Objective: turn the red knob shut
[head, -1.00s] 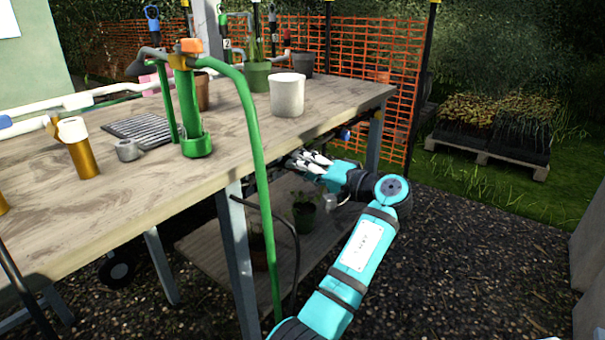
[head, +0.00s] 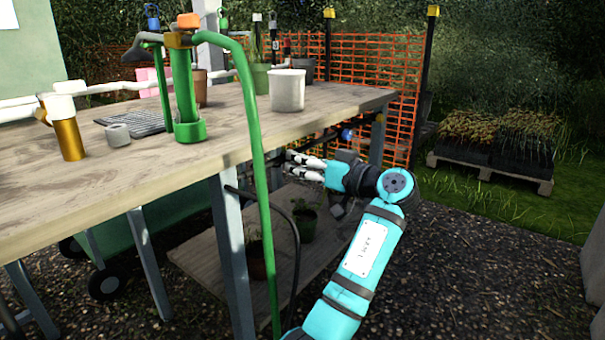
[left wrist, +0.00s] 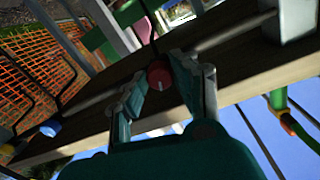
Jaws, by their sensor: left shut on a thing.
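The red knob (left wrist: 160,76) shows in the left wrist view, round with a pale mark on its face, on a pipe under the table edge. My left gripper (left wrist: 160,70) has one finger on each side of it and is shut on it. In the head view my left gripper (head: 304,165) is at the underside of the table's right front edge; the knob cannot be made out there.
The wooden table (head: 110,185) is above and left of my gripper. A blue knob (head: 347,134) is farther along the pipe. A green hose (head: 262,200) hangs in front. Potted plants (head: 304,219) stand on the lower shelf. Gravel at the right is clear.

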